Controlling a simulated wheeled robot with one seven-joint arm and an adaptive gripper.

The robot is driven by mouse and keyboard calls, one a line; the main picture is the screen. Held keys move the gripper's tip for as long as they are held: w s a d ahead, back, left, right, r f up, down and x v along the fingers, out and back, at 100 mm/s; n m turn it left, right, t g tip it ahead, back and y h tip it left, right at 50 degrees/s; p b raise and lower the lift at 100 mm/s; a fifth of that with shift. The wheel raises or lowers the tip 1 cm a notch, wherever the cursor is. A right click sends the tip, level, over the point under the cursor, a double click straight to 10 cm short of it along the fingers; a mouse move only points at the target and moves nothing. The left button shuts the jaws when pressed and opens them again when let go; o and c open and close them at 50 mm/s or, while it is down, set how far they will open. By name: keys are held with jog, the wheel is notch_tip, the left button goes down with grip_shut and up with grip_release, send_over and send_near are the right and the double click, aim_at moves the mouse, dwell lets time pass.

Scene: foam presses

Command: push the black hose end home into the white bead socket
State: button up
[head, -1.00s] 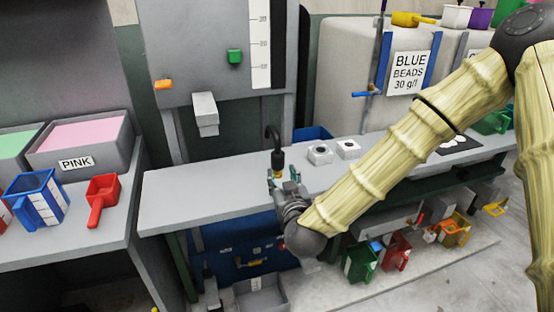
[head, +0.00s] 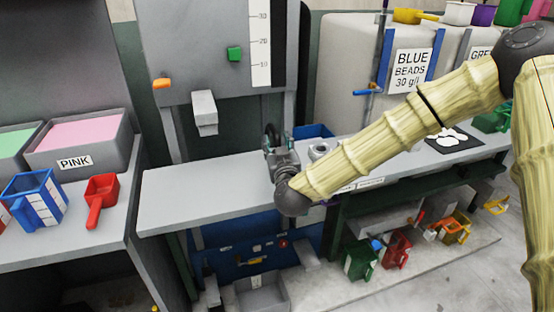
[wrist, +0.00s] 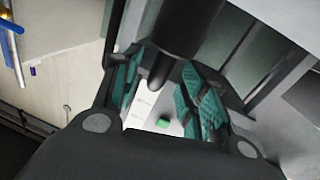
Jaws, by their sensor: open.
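The black hose (head: 270,131) shows as a dark curve above the back of the grey bench, partly hidden by my gripper (head: 277,146). In the wrist view a thick black cylinder, which looks like part of the hose (wrist: 190,28), reaches down between the green finger pads of my gripper (wrist: 160,85). My gripper is open, with its fingers on either side of the hose; I cannot tell whether they touch it. A white block with a round hole (head: 319,150), which may be the bead socket, stands on the bench right of my gripper. The hose's tip is hidden in the head view.
The grey bench (head: 200,195) is clear left of my gripper. A grey block (head: 204,112) juts from the press above it. My arm covers part of the bench on the right. A black mat (head: 455,142) with white pieces lies beyond.

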aim_at(277, 142)
jog(key=shift+w+a+f, duration=0.1)
jog(key=shift+w+a, duration=0.05)
jog(key=shift+w, duration=0.6)
jog(key=shift+w+a+f, duration=0.1)
jog(key=shift+w, duration=0.65)
jog(key=shift+c, duration=0.4)
jog(key=shift+r, duration=0.1)
grip_shut()
